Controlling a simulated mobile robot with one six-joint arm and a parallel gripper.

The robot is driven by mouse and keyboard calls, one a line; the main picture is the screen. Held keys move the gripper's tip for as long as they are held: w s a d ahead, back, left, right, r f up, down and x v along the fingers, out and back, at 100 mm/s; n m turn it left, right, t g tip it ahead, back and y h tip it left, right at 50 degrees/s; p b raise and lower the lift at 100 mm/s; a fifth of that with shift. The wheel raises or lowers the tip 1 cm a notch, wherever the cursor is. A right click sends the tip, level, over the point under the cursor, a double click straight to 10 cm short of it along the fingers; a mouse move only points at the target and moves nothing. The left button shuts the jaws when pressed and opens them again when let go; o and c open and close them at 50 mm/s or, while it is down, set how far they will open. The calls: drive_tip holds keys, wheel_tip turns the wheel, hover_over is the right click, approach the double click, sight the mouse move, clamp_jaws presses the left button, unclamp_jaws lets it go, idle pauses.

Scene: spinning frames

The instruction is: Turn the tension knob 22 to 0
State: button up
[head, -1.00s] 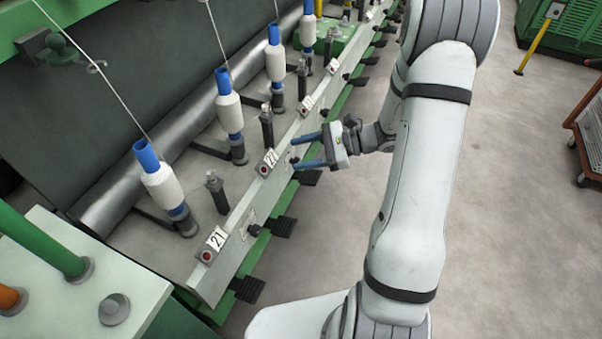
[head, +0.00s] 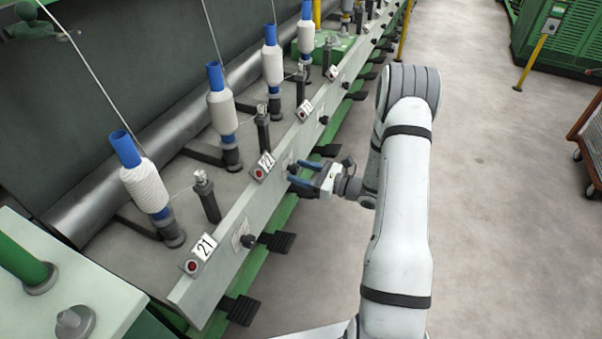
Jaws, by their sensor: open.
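The number 22 plate (head: 263,166) sits on the pale front rail of the spinning frame. The tension knob of 22 is just right of it, at the rail face. It is mostly hidden by my gripper and too small to read; its pointer position cannot be told. My gripper (head: 291,173) reaches in from the right with its two blue fingers apart, one above the other in the picture, tips close to the rail at that knob. I cannot tell whether they touch it. Nothing is seen held.
The knob of 21 (head: 248,241) and the number 21 plate (head: 200,254) are nearer on the rail (head: 215,262). Black pedals (head: 278,242) stick out below. White bobbins (head: 145,186) stand behind. The grey floor (head: 480,200) at right is clear; a cart (head: 590,140) stands at its edge.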

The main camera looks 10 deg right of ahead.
drive_tip(key=shift+w+a, duration=0.25)
drive_tip(key=shift+a, duration=0.1)
drive_tip(key=shift+c, duration=0.4)
